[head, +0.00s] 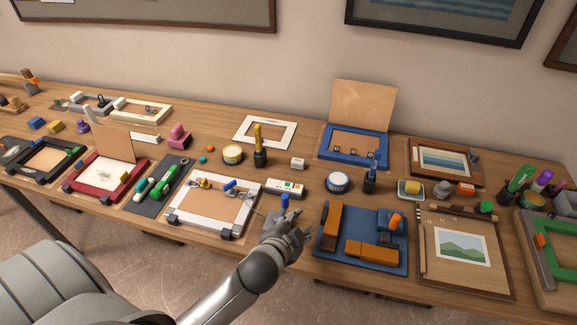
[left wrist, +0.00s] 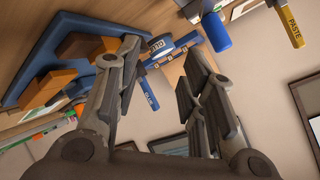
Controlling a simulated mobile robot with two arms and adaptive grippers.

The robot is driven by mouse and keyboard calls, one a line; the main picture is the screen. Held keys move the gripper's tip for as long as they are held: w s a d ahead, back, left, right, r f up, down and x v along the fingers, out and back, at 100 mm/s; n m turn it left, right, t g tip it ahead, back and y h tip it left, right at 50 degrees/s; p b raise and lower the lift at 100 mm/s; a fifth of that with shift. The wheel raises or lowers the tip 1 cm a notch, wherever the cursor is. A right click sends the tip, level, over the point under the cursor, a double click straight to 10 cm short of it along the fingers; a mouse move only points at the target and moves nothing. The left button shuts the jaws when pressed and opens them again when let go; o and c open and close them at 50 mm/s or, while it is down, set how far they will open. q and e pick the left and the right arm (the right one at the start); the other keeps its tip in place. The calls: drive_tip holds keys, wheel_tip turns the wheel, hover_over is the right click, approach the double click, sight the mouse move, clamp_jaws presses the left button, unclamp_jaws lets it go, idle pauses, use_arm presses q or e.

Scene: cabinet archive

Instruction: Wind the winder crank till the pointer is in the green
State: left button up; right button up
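A blue upright knob (head: 284,201), which looks like the crank handle, stands just beyond my left gripper (head: 289,228) in the head view. In the left wrist view a blue cylinder on a grey shaft (left wrist: 216,31) shows near the top, beyond the fingertips and not between them. My left gripper (left wrist: 163,70) is open and empty, its two fingers well apart. A white box with small coloured marks (head: 287,188) lies behind the knob; the pointer is too small to make out. A white frame (head: 250,207) with fittings and wire lies to the left. My right gripper is not in view.
A blue tray (head: 326,253) with orange blocks lies right of my left gripper. A glue brush (head: 370,180) and a round tin (head: 337,184) stand behind it. A paste brush (head: 258,142) stands further back. A wooden board with a picture (head: 435,235) lies right.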

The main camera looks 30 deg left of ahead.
use_arm(q)
drive_tip(key=w+d+r+m+t+h, duration=0.45)
drive_tip(key=r+m, duration=0.25)
drive_tip(key=r, duration=0.2)
drive_tip(key=w+d+r+m+t+h, duration=0.3)
drive_tip(key=w+d+r+m, duration=0.25)
drive_tip(key=r, duration=0.35)
drive_tip(key=s+d+r+m+g+h+p, duration=0.15)
drive_tip(key=d+m+g+h, duration=0.35)
drive_tip(key=m, duration=0.5)
drive_tip(key=s+d+r+m+g+h, duration=0.2)
drive_tip(key=d+m+g+h, duration=0.25)
drive_tip(key=m, duration=0.55)
drive_tip(key=m+g+y, duration=1)
drive_tip(key=m+y, duration=0.4)
drive_tip(key=y, duration=0.2)
hover_over(285, 195)
wheel_tip(285, 195, down, 12)
drive_tip(key=shift+p, duration=0.35)
drive_tip(key=shift+f+b, duration=2.3)
drive_tip(key=shift+f, duration=2.25)
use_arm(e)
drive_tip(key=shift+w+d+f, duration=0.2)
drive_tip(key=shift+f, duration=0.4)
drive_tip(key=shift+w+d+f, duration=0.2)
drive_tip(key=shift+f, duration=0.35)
